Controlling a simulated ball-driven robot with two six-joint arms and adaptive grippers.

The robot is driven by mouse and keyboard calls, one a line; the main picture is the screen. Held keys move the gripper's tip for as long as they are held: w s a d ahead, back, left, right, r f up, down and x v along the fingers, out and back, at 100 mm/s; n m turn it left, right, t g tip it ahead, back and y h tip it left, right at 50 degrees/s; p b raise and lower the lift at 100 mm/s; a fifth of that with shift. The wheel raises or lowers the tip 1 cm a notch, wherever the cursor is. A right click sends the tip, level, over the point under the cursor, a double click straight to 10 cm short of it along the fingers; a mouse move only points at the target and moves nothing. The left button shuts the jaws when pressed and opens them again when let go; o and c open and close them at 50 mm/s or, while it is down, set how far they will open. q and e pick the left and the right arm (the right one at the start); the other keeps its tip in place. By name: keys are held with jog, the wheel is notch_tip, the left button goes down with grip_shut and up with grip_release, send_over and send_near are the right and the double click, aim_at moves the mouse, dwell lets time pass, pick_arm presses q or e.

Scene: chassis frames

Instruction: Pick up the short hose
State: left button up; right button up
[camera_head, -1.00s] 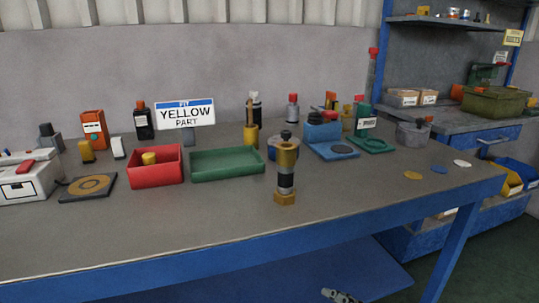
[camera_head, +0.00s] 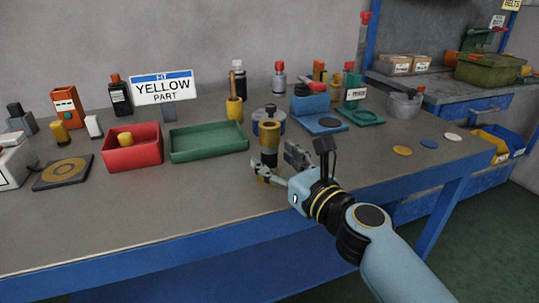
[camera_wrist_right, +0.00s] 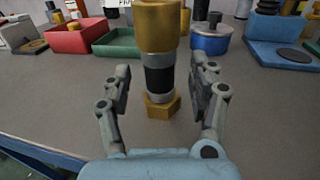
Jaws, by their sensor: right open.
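What appears to be the short hose (camera_head: 269,143) stands upright on the table near its front edge. It has brass-coloured ends and a black, grey-banded middle, which shows in the right wrist view (camera_wrist_right: 159,74), with a hexagonal brass foot on the tabletop. My right gripper (camera_head: 272,160) is open at the hose, one finger on each side. In the right wrist view, gaps show between both fingers and the hose. The fingers and wrist hide part of its lower end in the head view. My left gripper is not in view.
Behind the hose are a round blue container (camera_head: 267,123), a green tray (camera_head: 207,153) and a red bin (camera_head: 110,158). A "YELLOW PART" sign (camera_head: 164,87) stands behind them. Flat discs (camera_head: 402,151) lie at the right. The front table strip left of my gripper is clear.

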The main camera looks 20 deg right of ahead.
jog(key=x, duration=0.3)
jog(key=shift+s, duration=0.1)
grip_shut()
dwell(1.0)
